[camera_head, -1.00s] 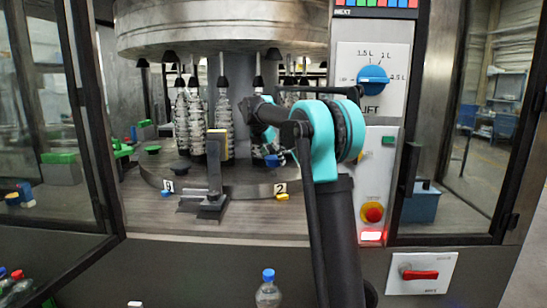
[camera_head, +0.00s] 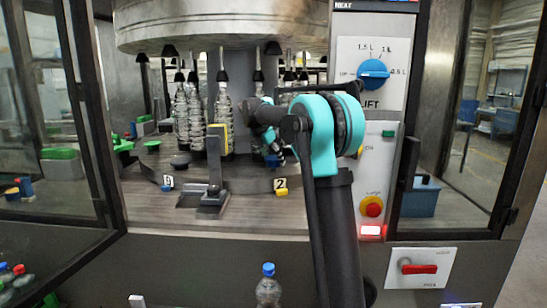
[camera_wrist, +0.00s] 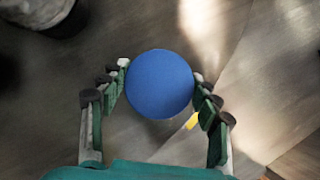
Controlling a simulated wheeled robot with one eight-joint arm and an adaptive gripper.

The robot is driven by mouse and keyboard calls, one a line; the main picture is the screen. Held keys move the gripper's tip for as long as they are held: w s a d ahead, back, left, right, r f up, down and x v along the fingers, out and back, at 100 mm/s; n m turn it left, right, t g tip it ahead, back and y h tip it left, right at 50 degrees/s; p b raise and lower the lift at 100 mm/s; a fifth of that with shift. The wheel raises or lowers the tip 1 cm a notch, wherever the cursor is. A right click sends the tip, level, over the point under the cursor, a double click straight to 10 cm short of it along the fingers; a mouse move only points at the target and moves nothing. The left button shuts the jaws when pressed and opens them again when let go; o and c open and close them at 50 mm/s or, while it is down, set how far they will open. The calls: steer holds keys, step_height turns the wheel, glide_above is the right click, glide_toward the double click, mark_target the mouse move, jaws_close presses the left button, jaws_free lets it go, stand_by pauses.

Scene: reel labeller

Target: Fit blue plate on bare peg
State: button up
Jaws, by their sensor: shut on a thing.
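The blue plate (camera_wrist: 160,84) is a round disc between the two fingers of my gripper (camera_wrist: 160,88) in the wrist view. The fingers are shut on its left and right edges. In the head view my gripper (camera_head: 275,152) is low over the round turntable, and the blue plate (camera_head: 272,161) shows as a small blue patch beside the bottles. My arm and wrist hide part of that area. I cannot make out a bare peg in either view.
Clear bottles (camera_head: 223,125) stand left of my gripper under the metal drum (camera_head: 220,22). A capped bottle (camera_head: 268,291) stands at the front.

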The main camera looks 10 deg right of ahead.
steer(key=shift+f, duration=0.8)
steer(key=o, duration=1.3)
steer(key=v, duration=1.2)
steer(key=shift+r, duration=0.1)
